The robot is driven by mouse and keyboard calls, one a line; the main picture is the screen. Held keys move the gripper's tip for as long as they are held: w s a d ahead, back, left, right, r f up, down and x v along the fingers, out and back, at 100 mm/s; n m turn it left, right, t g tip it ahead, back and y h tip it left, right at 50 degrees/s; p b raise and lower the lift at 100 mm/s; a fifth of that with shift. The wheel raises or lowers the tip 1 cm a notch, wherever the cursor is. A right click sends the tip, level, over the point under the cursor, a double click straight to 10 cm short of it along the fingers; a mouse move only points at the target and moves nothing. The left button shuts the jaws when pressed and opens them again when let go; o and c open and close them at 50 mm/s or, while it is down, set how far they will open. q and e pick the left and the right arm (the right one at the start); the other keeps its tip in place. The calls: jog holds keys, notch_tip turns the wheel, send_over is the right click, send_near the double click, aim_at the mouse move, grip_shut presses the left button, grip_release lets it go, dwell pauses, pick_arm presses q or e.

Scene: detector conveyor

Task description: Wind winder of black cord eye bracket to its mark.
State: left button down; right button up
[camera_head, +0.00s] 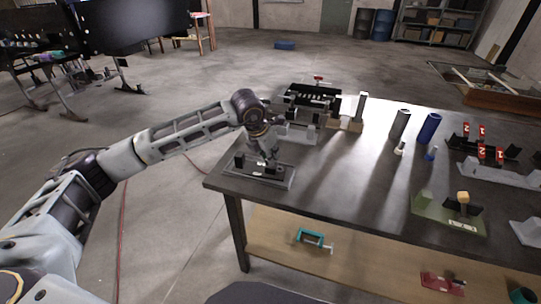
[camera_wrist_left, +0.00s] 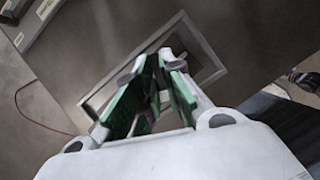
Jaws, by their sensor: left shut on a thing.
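A black bracket (camera_head: 246,163) stands on a grey base plate (camera_head: 284,181) at the near left corner of the dark table. My left gripper (camera_head: 270,160) reaches down over this bracket and is shut on its winder, which the fingers mostly hide. In the left wrist view the gripper's green-padded fingers (camera_wrist_left: 152,75) point down at the plate, whose pale rim (camera_wrist_left: 212,68) shows around them. I cannot make out the mark or the winder's angle. My right gripper is not in view.
A black rack-like fixture (camera_head: 312,93) stands behind. Grey (camera_head: 400,124) and blue (camera_head: 429,127) cylinders stand at mid table. A green-based fixture (camera_head: 434,207) and red number tags (camera_head: 482,130) are to the right. A teal clamp (camera_head: 314,238) lies on the lower shelf. The table's front middle is clear.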

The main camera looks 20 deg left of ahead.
pick_arm(q)
jog(key=c, duration=1.5)
grip_release()
jog(key=shift+c, duration=0.2)
jog(key=v, duration=1.2)
jog(key=shift+s, duration=0.1)
